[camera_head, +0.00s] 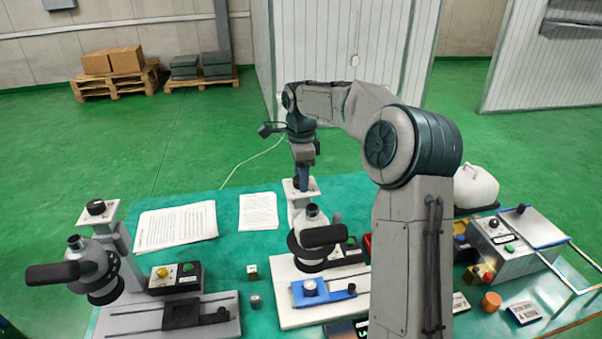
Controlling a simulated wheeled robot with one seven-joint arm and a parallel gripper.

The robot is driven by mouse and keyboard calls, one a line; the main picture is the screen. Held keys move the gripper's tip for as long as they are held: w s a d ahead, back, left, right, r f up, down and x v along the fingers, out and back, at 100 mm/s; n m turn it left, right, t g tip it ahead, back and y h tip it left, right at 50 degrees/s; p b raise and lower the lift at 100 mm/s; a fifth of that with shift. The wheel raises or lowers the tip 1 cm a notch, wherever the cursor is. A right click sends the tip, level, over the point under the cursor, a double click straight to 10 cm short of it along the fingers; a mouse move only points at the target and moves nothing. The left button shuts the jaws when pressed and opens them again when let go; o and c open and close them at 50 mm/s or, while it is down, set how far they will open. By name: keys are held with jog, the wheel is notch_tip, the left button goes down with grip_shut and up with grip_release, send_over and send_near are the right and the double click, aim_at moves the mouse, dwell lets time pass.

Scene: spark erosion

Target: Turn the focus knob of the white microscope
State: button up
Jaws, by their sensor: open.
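The white microscope (291,316) stands at the middle front of the table, with a pale base, a blue stage (318,294) and a dark eyepiece arm. Its column top (289,186) is white and carries a dark knob that is mostly hidden behind my fingers. My gripper (302,184) points down at the column top, with its fingertips at the knob's height. It is open. I cannot tell whether the fingers touch the knob or stand on both sides of it.
A grey microscope (215,326) with a black knob (96,207) on its column stands at the left. Papers (176,226) lie behind. A small weight (255,301) sits between the microscopes. At the right are a control box (505,252), a white canister (476,187) and an orange cylinder (491,301).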

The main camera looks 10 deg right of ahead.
jog(key=shift+f, duration=0.1)
jog(key=c, duration=1)
jog(key=shift+n, duration=0.3)
jog(key=n, duration=0.2)
jog(key=shift+n, duration=0.3)
jog(key=n+p, duration=0.1)
jog(key=n, duration=0.3)
jog(key=shift+n, duration=0.3)
jog(key=n, duration=0.4)
jog(key=shift+n+p, duration=0.3)
jog(key=shift+n, duration=1.6)
